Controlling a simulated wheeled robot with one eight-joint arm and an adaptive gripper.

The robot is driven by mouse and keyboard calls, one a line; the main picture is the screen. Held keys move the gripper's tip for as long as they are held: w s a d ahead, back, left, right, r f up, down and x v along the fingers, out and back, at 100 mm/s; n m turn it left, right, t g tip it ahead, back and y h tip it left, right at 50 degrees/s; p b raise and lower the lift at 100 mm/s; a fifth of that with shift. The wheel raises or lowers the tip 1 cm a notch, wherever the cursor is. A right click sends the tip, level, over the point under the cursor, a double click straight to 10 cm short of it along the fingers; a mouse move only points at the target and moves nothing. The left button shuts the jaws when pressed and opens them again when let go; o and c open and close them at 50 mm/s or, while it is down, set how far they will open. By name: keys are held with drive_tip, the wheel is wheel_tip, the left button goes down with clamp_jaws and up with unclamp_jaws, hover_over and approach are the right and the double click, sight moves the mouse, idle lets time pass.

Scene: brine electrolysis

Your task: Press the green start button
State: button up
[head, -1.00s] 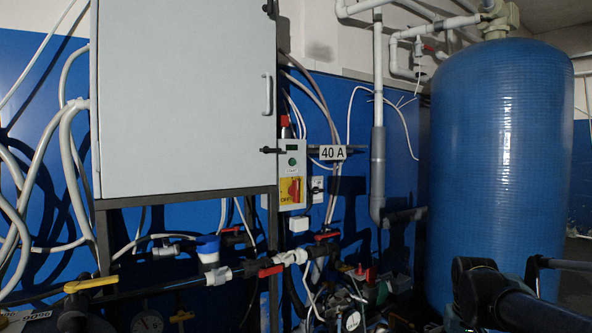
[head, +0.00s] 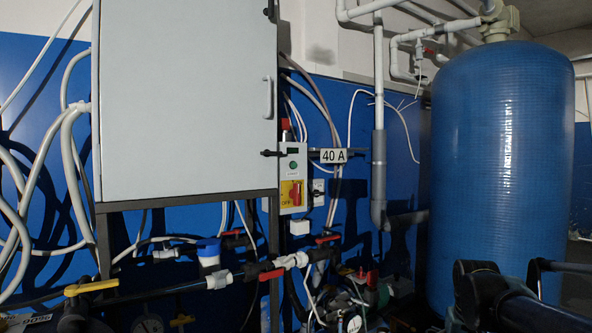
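The green start button (head: 293,165) is a small round green spot on a grey control box (head: 290,197). The box hangs on the blue wall just right of the large grey cabinet. A small dark display (head: 292,151) sits above the button. A red rotary switch on a yellow plate (head: 292,194) sits below it. Nothing covers the button. Part of my black arm shows in the lower right corner, well apart from the box. My gripper is not visible.
A grey cabinet (head: 185,95) with a handle fills the upper left. A "40 A" sign (head: 334,156) sits right of the button. Pipes with red-handled valves (head: 271,273) run below. A large blue tank (head: 501,160) stands at the right.

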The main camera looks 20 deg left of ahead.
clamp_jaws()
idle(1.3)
